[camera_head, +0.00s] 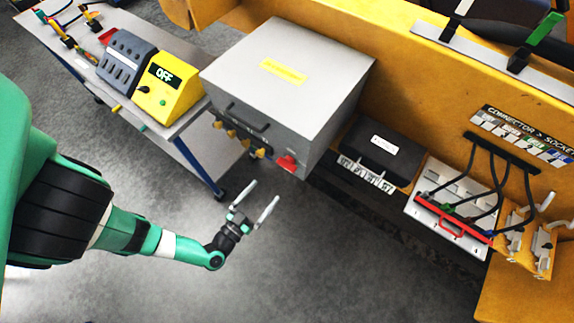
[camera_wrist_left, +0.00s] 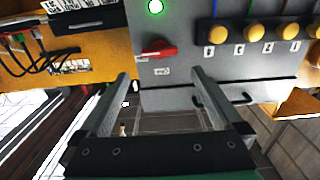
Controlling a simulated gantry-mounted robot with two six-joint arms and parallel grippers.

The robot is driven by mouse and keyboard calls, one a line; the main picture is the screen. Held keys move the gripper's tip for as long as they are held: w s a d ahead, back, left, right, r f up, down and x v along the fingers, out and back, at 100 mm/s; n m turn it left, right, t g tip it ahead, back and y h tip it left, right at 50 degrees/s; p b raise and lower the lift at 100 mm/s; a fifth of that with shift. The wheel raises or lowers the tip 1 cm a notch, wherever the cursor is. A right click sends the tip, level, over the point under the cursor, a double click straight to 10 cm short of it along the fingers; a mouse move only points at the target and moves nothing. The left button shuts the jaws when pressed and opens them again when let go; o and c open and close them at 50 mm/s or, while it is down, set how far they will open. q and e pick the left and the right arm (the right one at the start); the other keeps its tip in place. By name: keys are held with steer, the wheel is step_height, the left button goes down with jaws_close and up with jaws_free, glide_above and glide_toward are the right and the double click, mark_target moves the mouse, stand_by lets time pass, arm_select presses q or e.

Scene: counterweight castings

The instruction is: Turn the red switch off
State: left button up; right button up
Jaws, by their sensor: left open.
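The red switch (camera_head: 287,162) is on the lower right of the front face of a large grey cabinet (camera_head: 255,110). In the left wrist view the red switch (camera_wrist_left: 157,51) has its handle lying nearly horizontal, with a small label below it that I cannot read. A lit green lamp (camera_wrist_left: 155,7) sits above it. My left gripper (camera_head: 259,202) is open and empty, in front of the cabinet and apart from the switch. In the left wrist view its fingers (camera_wrist_left: 160,85) point towards the cabinet face, with the switch between and beyond the tips. My right gripper is not in view.
Several yellow knobs (camera_wrist_left: 254,32) sit beside the switch, and a black handle bar (camera_head: 245,117) is above them. A yellow box marked OFF (camera_head: 170,90) stands on a cart at the left. A black case (camera_head: 378,150) and a cable panel are at the right. Open floor lies below.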

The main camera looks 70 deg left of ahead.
mark_target(288, 163)
arm_select(q)
steer(key=b+x, duration=0.2)
steer(key=x, duration=0.9)
steer(key=shift+w, duration=0.25)
steer(key=shift+a, duration=0.15)
steer(key=c, duration=1.1)
steer(key=shift+o, duration=0.2)
